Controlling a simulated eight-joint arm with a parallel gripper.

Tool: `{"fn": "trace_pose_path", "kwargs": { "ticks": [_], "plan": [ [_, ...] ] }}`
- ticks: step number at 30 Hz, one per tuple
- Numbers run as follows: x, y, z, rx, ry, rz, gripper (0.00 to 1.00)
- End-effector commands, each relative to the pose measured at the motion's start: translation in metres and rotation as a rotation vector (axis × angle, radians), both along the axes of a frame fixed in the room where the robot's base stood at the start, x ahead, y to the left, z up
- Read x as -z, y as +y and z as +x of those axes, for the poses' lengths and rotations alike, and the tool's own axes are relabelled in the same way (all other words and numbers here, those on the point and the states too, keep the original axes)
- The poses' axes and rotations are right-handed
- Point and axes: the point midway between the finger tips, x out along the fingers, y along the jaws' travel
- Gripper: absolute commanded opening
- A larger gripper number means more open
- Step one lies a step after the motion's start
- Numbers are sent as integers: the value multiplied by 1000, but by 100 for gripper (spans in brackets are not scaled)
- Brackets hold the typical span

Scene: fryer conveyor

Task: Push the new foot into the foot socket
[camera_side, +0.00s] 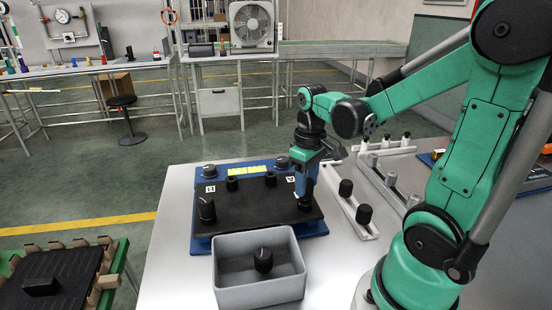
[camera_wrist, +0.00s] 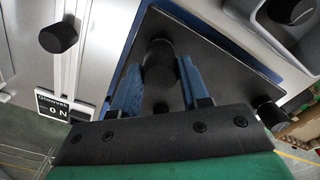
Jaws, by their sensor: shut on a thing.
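The unit is a black panel (camera_side: 253,208) on a blue base (camera_side: 203,244); in the wrist view the panel (camera_wrist: 210,55) lies beyond my fingers. My gripper (camera_side: 306,192) points down at the panel's front right corner. Its blue fingers (camera_wrist: 160,80) are shut on a black cylindrical foot (camera_wrist: 160,62), whose lower end shows in the side view (camera_side: 304,204). The foot is at the corner; I cannot tell how deep it sits. The socket there is hidden. Another black foot (camera_side: 206,209) stands at the front left corner, also in the wrist view (camera_wrist: 268,112).
A grey bin (camera_side: 258,290) in front holds one loose black foot (camera_side: 263,260). A white rail (camera_side: 335,195) at right carries black feet (camera_side: 363,214). Grey racks (camera_side: 385,180) stand beyond it. Two black knobs (camera_side: 231,183) rise from the panel's rear edge.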

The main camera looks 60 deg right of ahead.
Motion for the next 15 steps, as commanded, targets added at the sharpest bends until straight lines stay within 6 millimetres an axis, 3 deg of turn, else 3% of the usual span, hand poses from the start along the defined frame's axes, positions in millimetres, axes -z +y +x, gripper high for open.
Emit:
{"fn": "trace_pose_path", "kwargs": {
  "ticks": [15],
  "plan": [
    [11, 0, 0, 0, 0, 0, 0]
  ]
}}
